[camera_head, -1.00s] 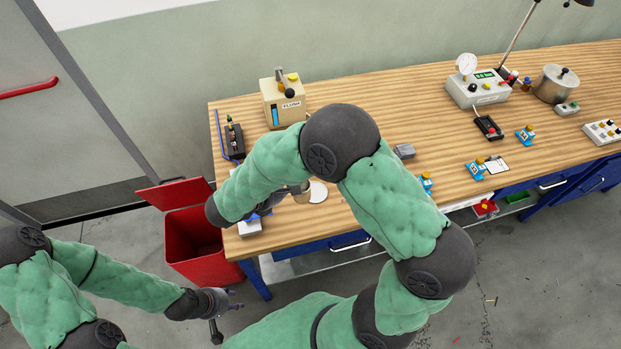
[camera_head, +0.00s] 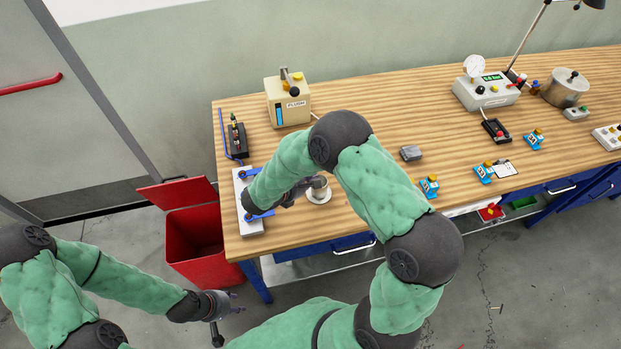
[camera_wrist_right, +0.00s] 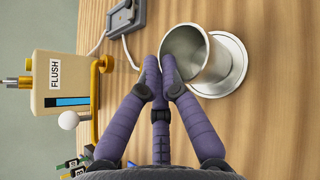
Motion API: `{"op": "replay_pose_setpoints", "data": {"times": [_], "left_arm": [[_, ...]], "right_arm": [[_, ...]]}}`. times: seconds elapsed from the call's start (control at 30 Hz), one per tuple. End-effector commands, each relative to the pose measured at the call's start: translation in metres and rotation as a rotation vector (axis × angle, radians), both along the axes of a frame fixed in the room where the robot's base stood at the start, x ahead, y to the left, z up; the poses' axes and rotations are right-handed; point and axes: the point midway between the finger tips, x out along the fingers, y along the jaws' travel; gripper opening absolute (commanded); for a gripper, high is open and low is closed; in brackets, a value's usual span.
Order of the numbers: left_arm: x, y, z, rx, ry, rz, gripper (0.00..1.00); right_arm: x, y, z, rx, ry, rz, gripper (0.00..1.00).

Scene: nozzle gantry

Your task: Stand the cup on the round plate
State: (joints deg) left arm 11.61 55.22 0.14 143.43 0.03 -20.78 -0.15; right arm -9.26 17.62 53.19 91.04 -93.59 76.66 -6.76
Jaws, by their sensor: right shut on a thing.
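The metal cup (camera_wrist_right: 187,52) is grey and hollow, and appears upright in the right wrist view. My right gripper (camera_wrist_right: 163,75) is shut on the near side of its wall. The round plate (camera_wrist_right: 239,66) is a pale disc with a raised rim, and the cup covers much of it. In the head view the cup (camera_head: 317,182) is over the plate (camera_head: 320,198), partly behind my right gripper (camera_head: 296,192). I cannot tell whether the cup's base touches the plate. My left gripper (camera_head: 230,312) is open and empty, off the table's front left.
A beige FLUSH box (camera_head: 288,101) stands behind the plate. A white fixture with blue parts (camera_head: 249,222) lies to the left, partly under my arm. A red bin (camera_head: 195,240) stands off the table's left end.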

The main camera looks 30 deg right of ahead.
Motion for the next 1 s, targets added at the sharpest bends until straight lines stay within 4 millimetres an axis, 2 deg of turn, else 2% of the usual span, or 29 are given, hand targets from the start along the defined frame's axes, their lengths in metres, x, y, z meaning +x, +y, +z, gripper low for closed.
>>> {"op": "replay_pose_setpoints", "data": {"times": [0.37,0.47,0.5,0.9,1.0], "left_arm": [[0.0001,0.0001,-0.0037,0.000,0.000,0.000,0.40],[0.0000,0.0000,-0.0030,0.000,0.000,0.000,0.40],[0.0000,0.0000,-0.0029,0.000,0.000,0.000,0.40],[0.0000,0.0000,0.0006,0.000,0.000,0.000,0.40],[0.0001,0.0000,0.0020,0.000,0.000,0.000,0.40]], "right_arm": [[0.0002,0.0001,-0.0052,0.000,-0.001,-0.001,0.00],[0.0001,0.0001,-0.0044,0.000,-0.001,-0.001,0.28],[0.0001,0.0002,-0.0044,0.000,-0.001,-0.001,0.30],[0.0000,0.0001,-0.0010,0.000,-0.001,-0.001,0.30],[-0.0022,0.0093,0.0046,0.001,-0.001,0.002,0.30]]}}
